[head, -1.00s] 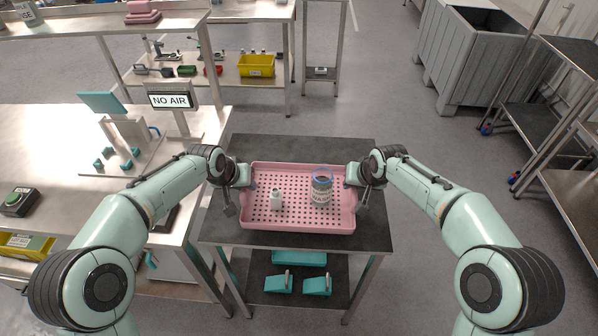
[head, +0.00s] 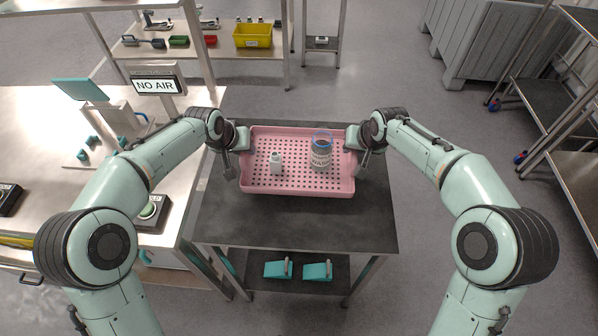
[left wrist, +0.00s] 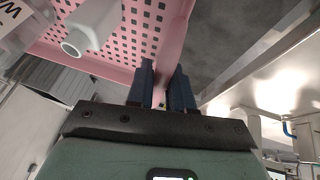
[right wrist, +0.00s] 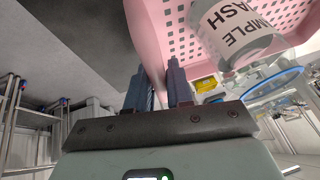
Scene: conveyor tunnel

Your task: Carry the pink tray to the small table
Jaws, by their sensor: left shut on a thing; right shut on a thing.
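The pink perforated tray (head: 297,186) is level over the dark-topped table (head: 300,225), towards its far edge; I cannot tell whether it touches the top. A small white bottle (head: 276,165) and a clear labelled jar with a blue rim (head: 321,155) stand upright in it. My left gripper (head: 238,140) is shut on the tray's left wall; its fingers straddle that pink wall (left wrist: 174,45) in the left wrist view. My right gripper (head: 356,140) is shut on the right wall, which also shows between the fingers in the right wrist view (right wrist: 150,45).
A steel bench with a NO AIR sign (head: 157,85) stands close on the left. A shelf with a yellow bin (head: 253,36) is behind. A grey crate (head: 485,45) and a rack (head: 560,95) are at right. Open floor lies right of the table.

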